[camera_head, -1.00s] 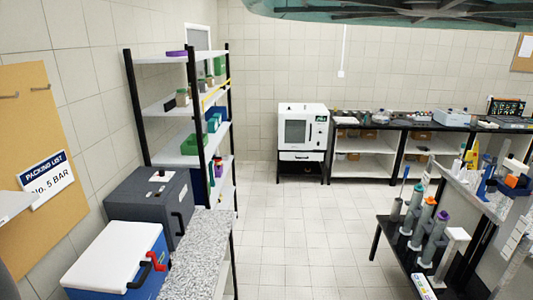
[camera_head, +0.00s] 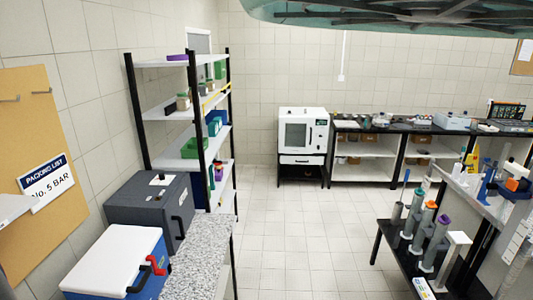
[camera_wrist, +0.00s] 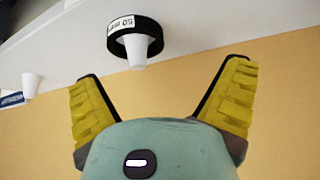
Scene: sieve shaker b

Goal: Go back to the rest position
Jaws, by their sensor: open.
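My gripper (camera_wrist: 163,72) is open in the wrist view, with its two yellow fingers spread wide and nothing between them. Beyond the fingertips is a black ring (camera_wrist: 117,45) with a white label and a white cone (camera_wrist: 139,52) at its middle. The ring is at a pale ledge (camera_wrist: 215,22), apart from the fingers. A second white cone (camera_wrist: 30,84) shows at the left. The gripper fingers do not show in the head view.
In the head view, a cool box (camera_head: 118,245) and a grey case (camera_head: 140,212) stand at the left beside a shelf rack (camera_head: 186,140). A dark rack of tubes (camera_head: 395,235) stands at the right. The tiled floor (camera_head: 275,230) between is clear.

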